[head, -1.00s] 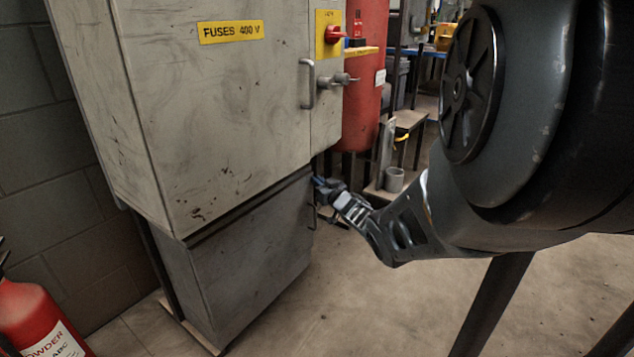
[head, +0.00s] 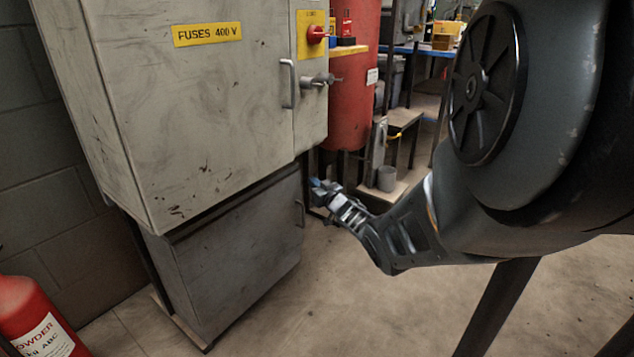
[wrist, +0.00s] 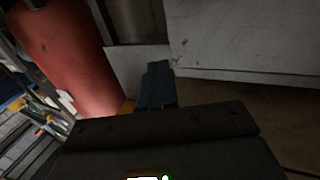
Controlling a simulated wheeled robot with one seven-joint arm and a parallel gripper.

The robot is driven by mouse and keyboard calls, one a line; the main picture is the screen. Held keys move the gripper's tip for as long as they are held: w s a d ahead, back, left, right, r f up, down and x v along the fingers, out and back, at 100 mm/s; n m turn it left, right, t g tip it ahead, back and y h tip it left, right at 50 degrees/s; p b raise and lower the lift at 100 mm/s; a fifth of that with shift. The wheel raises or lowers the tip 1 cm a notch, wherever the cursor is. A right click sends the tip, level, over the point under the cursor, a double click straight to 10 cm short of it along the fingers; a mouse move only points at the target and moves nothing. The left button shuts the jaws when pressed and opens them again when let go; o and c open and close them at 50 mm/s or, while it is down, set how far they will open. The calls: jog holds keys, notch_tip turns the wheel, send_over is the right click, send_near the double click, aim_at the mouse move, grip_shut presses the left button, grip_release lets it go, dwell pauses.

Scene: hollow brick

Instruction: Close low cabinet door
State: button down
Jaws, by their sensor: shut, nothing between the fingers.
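The low cabinet door (head: 240,250) is a dark grey panel below the big fuse cabinet (head: 190,110). It looks nearly flush with its cabinet; a thin dark gap runs along its top edge, and I cannot tell if it is fully closed. Its handle (head: 299,213) is a small vertical bar at the right edge. My gripper (head: 318,186) is just right of the door's upper right corner, apart from the handle. In the wrist view my gripper's fingers (wrist: 158,84) are together and empty, pointing past the cabinet's lower edge.
A red fire extinguisher (head: 35,320) stands at the lower left. A red cylinder (head: 352,95) stands behind the cabinet, with a low bench (head: 400,120) and a grey cup (head: 387,178) to its right. The floor (head: 330,300) in front of the door is clear.

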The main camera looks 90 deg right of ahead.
jog(key=s+a+p, duration=0.5)
jog(key=s, duration=0.3)
jog(key=shift+s+a, duration=0.25)
